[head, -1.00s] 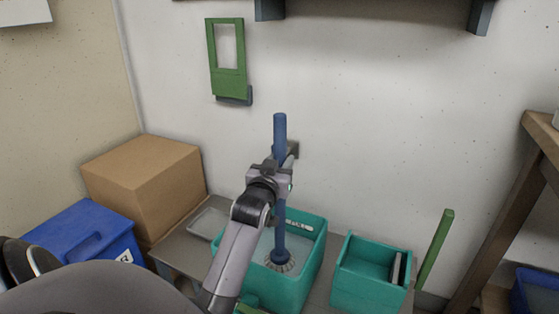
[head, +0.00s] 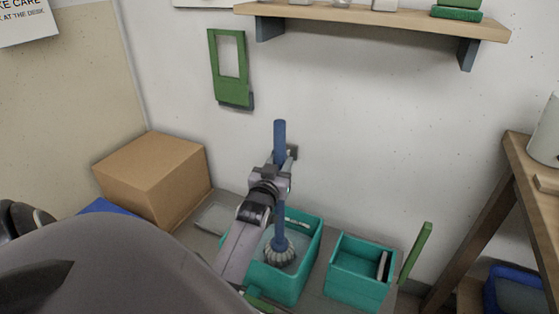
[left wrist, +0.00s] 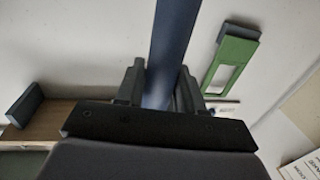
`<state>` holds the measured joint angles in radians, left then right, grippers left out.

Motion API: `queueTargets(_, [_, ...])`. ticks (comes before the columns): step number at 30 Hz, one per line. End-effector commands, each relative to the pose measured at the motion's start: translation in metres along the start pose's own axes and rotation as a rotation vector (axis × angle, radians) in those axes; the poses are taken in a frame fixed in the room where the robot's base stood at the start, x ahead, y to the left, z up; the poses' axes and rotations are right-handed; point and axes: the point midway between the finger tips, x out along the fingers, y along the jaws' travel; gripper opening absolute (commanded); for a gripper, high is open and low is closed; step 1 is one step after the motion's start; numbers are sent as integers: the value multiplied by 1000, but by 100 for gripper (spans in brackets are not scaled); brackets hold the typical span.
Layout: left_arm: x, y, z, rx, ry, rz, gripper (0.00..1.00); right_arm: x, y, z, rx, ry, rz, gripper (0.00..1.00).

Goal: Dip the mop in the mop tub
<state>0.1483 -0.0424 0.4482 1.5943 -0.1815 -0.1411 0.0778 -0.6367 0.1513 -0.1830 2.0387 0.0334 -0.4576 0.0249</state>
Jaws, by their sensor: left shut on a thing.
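The mop has a blue handle (head: 279,140) that stands upright, with a grey mop head (head: 279,251) at its lower end. The mop head is over or inside the teal mop tub (head: 291,286); it shows whole against the tub's pale inside, and I cannot tell whether it touches the contents. My left gripper (head: 275,176) is shut on the handle, above the tub. In the left wrist view the handle (left wrist: 172,45) runs up between the two fingers (left wrist: 160,88). My right gripper is not in view.
A smaller teal bin (head: 357,285) stands right of the tub, with a green upright bar (head: 415,253) beside it. A cardboard box (head: 153,178) is at the left. A wooden shelf (head: 370,20) and a green frame (head: 231,90) are on the wall. A wooden table (head: 525,165) stands at right.

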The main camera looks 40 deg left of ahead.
Motion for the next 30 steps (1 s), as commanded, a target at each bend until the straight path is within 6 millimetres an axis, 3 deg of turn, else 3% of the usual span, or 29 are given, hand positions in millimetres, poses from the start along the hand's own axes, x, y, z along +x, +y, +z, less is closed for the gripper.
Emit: queueTargets(30, [0, 0, -141, -1, 8, 0, 7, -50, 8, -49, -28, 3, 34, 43])
